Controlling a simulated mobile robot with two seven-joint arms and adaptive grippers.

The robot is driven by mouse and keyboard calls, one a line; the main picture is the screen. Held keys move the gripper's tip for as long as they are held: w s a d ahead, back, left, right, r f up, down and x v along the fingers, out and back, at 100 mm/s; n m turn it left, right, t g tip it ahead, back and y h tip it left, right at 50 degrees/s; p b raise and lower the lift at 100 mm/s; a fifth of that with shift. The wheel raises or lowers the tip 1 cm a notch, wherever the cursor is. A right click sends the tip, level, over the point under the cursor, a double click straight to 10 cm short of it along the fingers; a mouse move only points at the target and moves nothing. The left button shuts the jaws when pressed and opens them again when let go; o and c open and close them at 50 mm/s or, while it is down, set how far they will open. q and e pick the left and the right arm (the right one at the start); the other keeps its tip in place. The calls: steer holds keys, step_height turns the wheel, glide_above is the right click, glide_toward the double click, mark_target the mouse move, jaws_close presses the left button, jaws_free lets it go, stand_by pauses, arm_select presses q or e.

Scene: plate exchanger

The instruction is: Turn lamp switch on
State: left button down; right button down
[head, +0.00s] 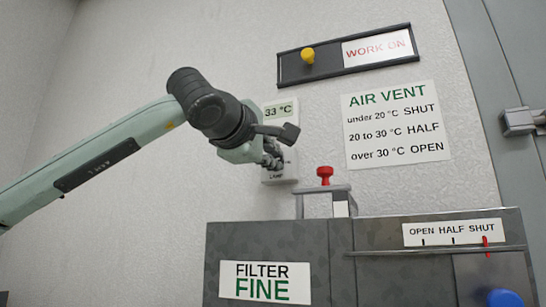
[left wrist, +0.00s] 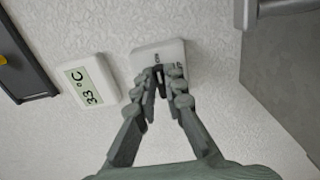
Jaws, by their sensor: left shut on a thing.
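The lamp switch is a white box on the wall. In the head view its lower part with the word LAMP (head: 277,177) shows below my left gripper (head: 272,160), which covers the rest. In the left wrist view the switch box (left wrist: 145,54) has a dark lever (left wrist: 160,80) in its middle, with ON lettering beside it. My left gripper (left wrist: 165,78) has its fingertips at the switch face, closed around the dark lever. The lever's exact position is partly hidden by the fingers. My right gripper is not in view.
A thermometer display (head: 281,111) reading 33 °C is just above the switch. A grey cabinet (head: 290,240) with a red knob (head: 324,174) on top stands below right. An AIR VENT sign (head: 397,124) and a WORK ON slider panel (head: 343,56) are on the wall.

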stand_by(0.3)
arm_select(q)
steer(key=c, duration=1.6)
jaws_free()
steer(key=shift+s, duration=0.1)
steer(key=v, duration=1.2)
steer(key=shift+d, duration=0.1)
